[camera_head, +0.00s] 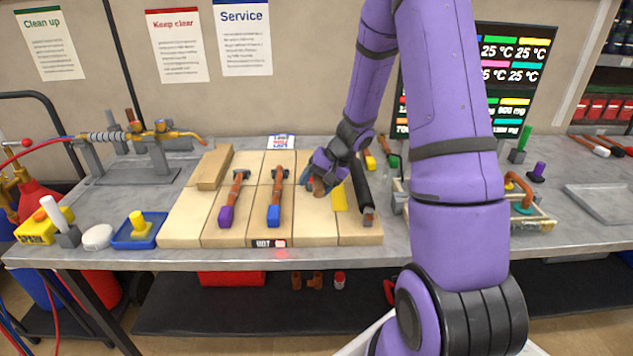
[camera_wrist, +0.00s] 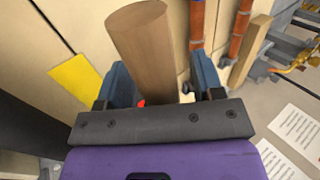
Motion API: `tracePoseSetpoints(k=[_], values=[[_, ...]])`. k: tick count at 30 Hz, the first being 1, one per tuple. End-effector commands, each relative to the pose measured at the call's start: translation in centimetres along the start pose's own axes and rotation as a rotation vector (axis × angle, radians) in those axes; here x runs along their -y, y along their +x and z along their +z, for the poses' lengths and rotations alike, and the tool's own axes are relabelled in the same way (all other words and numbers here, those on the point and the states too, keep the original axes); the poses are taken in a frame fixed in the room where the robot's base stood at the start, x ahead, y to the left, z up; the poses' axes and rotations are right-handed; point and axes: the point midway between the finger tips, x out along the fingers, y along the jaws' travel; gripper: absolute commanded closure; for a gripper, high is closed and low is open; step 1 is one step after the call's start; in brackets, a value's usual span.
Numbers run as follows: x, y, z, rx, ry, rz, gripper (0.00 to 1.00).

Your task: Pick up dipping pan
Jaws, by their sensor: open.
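My gripper (camera_head: 324,178) is over the wooden boards in the middle of the bench, with its blue jaws open. A thick round wooden piece (camera_head: 318,188), like a handle end, is at the jaws. In the wrist view the wooden piece (camera_wrist: 142,45) runs up between the two spread fingers of my gripper (camera_wrist: 161,64), with a gap on its right side. I cannot tell whether it belongs to the dipping pan; its lower end is hidden by the gripper body. A shallow grey metal tray (camera_head: 603,207) lies at the right end of the bench.
Two orange-brown tools, one with a purple end (camera_head: 228,214) and one with a blue end (camera_head: 275,213), lie left of my gripper. A black bar (camera_head: 361,186) and yellow piece (camera_head: 339,197) lie close on its right. A blue tray (camera_head: 124,243) stands at left.

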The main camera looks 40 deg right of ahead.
Motion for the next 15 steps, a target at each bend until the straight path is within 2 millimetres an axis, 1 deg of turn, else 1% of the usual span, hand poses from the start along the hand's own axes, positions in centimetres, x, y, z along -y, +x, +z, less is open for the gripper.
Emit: tracePoseSetpoints(k=[7,8,9,11,12,14,15], values=[[0.03,0.26,0.01,0.000,-0.001,0.000,0.39],[0.03,0.25,0.01,0.000,-0.001,0.000,0.41],[0.03,0.25,0.01,0.000,-0.001,0.000,0.50],[0.03,0.24,0.01,0.000,-0.001,0.000,0.64],[0.03,0.24,0.01,0.000,-0.001,0.000,0.73],[0.03,0.24,0.01,0.000,-0.001,0.000,0.87],[0.03,0.24,0.01,0.000,-0.001,0.000,0.96]])
